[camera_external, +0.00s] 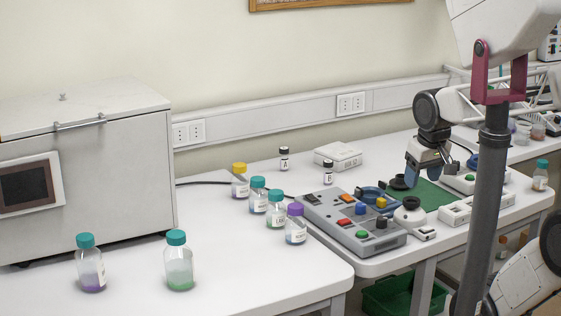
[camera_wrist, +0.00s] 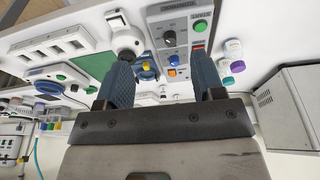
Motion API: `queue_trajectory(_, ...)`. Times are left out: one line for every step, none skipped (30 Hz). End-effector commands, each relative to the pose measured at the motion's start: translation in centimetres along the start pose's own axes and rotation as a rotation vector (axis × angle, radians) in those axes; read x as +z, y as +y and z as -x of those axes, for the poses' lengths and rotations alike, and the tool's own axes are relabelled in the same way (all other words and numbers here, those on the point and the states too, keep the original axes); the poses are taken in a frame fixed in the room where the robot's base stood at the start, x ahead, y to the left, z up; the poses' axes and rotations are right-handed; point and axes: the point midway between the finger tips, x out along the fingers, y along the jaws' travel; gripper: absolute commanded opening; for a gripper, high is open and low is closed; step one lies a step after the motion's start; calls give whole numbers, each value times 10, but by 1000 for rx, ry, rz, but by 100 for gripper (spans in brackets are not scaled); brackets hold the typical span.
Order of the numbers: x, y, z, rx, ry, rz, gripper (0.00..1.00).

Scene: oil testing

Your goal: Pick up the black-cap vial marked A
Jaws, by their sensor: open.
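The black-cap vial marked A (camera_external: 284,159) stands upright on the white bench, near the wall, in the external view. A similar black-cap vial marked B (camera_external: 328,172) stands to its right and a little nearer. My gripper (camera_external: 424,173) is well to the right of both vials, above the green mat area, and is empty. In the wrist view its two blue fingers (camera_wrist: 163,75) are apart with nothing held between them. I cannot make out vial A in the wrist view.
A grey control box (camera_external: 352,220) with coloured buttons lies between my gripper and the bottles. A yellow-cap bottle (camera_external: 240,181) and several teal- or purple-cap bottles stand left of it. A white box (camera_external: 338,154) lies behind vial B. A large white cabinet (camera_external: 85,180) fills the left.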

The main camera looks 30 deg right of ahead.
Motion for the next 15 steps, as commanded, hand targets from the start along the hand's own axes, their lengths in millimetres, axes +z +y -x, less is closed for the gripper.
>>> queue_trajectory(0,0,0,-1,0,-1,62)
queue_trajectory(-1,0,0,-3,0,-3,62)
queue_trajectory(-2,-1,0,-6,-1,-8,62)
queue_trajectory(-4,-2,0,-10,-2,-13,62)
queue_trajectory(-5,-2,-1,-16,-2,-21,62)
queue_trajectory(-8,-4,-1,-26,-3,-34,62)
queue_trajectory(-11,-5,-1,-35,-4,-45,62)
queue_trajectory(-14,-7,-2,-46,-6,-60,62)
queue_trajectory(-19,-9,-3,-62,-9,-82,62)
queue_trajectory(-24,-12,-4,-78,-12,-101,62)
queue_trajectory(-29,-14,-4,-93,-14,-122,62)
queue_trajectory(-36,-17,-5,-117,-17,-156,62)
queue_trajectory(-42,-20,-6,-136,-21,-183,62)
queue_trajectory(-50,-23,-7,-157,-24,-211,62)
queue_trajectory(-59,-27,-8,-185,-28,-253,62)
